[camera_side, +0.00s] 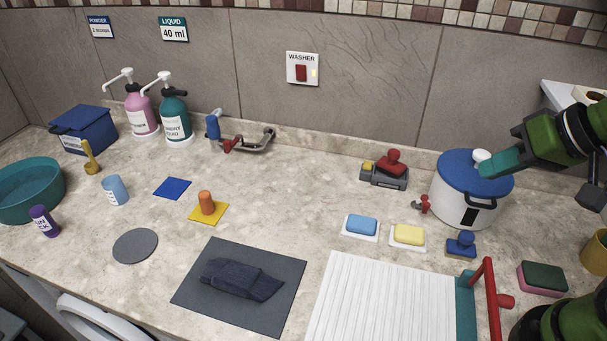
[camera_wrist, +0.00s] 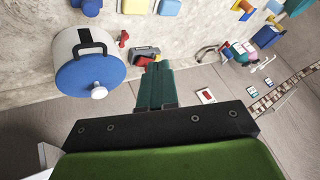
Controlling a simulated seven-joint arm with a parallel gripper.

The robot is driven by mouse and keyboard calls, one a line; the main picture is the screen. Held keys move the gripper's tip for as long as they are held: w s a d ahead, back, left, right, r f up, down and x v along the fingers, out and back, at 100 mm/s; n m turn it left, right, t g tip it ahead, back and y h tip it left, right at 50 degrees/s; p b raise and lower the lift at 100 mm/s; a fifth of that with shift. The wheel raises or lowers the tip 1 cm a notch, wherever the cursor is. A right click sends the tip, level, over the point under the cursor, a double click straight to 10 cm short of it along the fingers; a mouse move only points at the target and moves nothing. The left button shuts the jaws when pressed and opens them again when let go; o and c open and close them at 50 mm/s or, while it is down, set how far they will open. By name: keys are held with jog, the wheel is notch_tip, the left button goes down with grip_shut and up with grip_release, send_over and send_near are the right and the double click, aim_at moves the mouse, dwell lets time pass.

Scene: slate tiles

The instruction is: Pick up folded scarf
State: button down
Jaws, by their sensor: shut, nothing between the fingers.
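The folded scarf (camera_side: 240,280) is dark navy and lies flat on a dark grey mat (camera_side: 200,298) at the front middle of the counter in the side view. I cannot make it out in the wrist view. My gripper (camera_side: 487,170) has teal fingers and is at the right, by the white knob of the blue-lidded pot, far from the scarf. In the wrist view my gripper (camera_wrist: 158,66) shows its fingers together with nothing between them. The side view does not show clearly whether the fingers touch the knob; in the wrist view they are apart from it.
The white pot (camera_side: 462,208) with its blue lid (camera_side: 458,168) stands at the back right. A ribbed white board (camera_side: 375,300) with a red handle (camera_side: 491,300) lies right of the mat. Counter left of the mat is mostly clear.

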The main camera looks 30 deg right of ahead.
grip_release()
jog(key=n+g+y, duration=0.1)
jog(key=n+g, duration=0.3)
jog(key=n, duration=0.9)
send_over(241, 273)
jog(key=s+d, duration=0.2)
notch_tip(241, 273, down, 18)
jog(key=shift+w+f, duration=0.1)
jog(key=shift+w, duration=0.05)
jog(key=shift+x, duration=3.05)
